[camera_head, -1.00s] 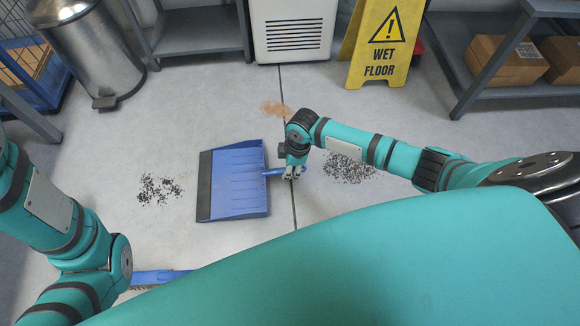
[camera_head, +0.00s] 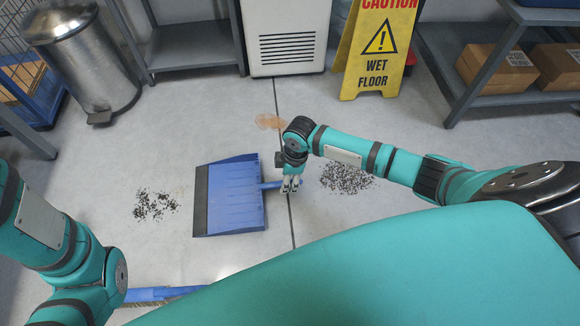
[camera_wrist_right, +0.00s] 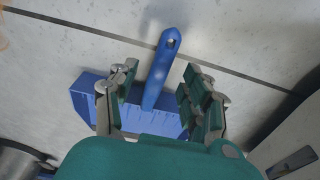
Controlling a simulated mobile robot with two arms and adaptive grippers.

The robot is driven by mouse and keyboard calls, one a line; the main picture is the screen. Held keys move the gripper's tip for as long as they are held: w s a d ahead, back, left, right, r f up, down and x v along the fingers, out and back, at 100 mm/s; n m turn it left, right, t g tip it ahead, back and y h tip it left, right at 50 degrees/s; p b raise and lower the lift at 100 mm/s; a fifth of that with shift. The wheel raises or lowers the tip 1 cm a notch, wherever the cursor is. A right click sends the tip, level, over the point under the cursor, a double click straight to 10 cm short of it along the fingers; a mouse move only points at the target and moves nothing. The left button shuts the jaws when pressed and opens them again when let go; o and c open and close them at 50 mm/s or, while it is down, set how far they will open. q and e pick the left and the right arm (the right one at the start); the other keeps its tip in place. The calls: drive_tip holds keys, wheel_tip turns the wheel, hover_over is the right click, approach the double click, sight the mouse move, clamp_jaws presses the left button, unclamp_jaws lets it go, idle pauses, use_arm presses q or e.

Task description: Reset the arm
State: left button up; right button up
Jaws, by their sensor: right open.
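My right gripper (camera_head: 291,183) is open above the handle of a blue dustpan (camera_head: 228,198) that lies on the floor. In the right wrist view the open fingers (camera_wrist_right: 158,90) stand on either side of the blue handle (camera_wrist_right: 160,72), apart from it; the pan (camera_wrist_right: 90,108) lies below. My left arm comes in at the left, and its gripper is not in view. A blue broom head (camera_head: 160,294) with bristles shows at the lower edge, partly hidden by my body.
Dark debris piles lie left (camera_head: 155,205) and right (camera_head: 346,178) of the dustpan. A brown stain (camera_head: 270,121) lies behind it. A yellow wet floor sign (camera_head: 380,50), metal bin (camera_head: 85,62) and shelf with boxes (camera_head: 497,62) stand farther back.

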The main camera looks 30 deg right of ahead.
wheel_tip(320, 180, up, 10)
drive_tip(key=d, duration=0.1)
drive_tip(key=shift+s+d, duration=0.15)
drive_tip(key=shift+s, duration=0.05)
